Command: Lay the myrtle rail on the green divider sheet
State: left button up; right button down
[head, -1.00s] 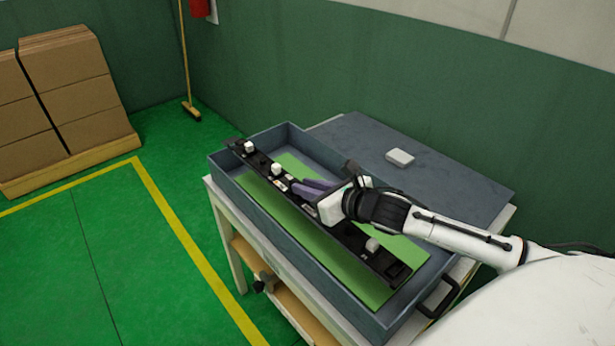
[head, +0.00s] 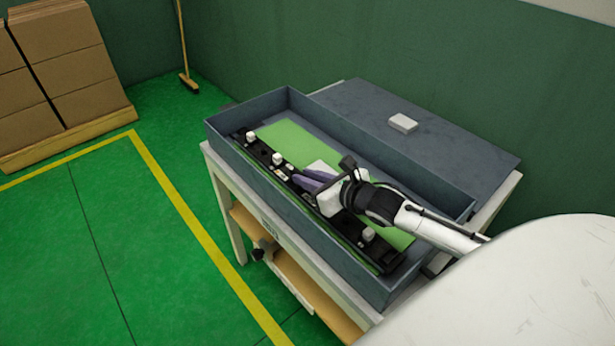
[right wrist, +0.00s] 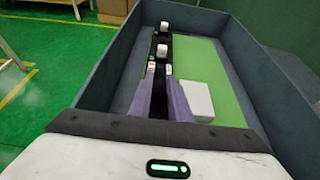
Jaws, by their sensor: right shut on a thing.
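The myrtle rail (head: 262,150) is a long black strip with white clips on it. It lies lengthwise inside the grey-blue tray, along the side nearer the table's front edge. The green divider sheet (head: 287,143) shows on the tray floor beside it. My right gripper (head: 306,182) is shut on the rail near its middle. In the right wrist view its purple fingers (right wrist: 179,103) straddle the black rail (right wrist: 158,75), with the green sheet (right wrist: 206,62) to the right. Whether the rail's underside touches the sheet is hard to tell. My left gripper is not in view.
The tray (head: 340,125) has high walls and stands on a white-framed table. A white block (head: 403,122) rests on the grey surface behind it. Another white block (right wrist: 196,98) sits on the sheet beside the fingers. Cartons (head: 65,65) stand far left.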

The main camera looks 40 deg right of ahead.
jog(key=shift+f+b, duration=0.35)
jog(key=shift+f, duration=0.1)
dwell(0.5)
jog(key=c, duration=1.6)
grip_release()
jog(key=shift+o, duration=0.2)
jog(key=shift+s, duration=0.1)
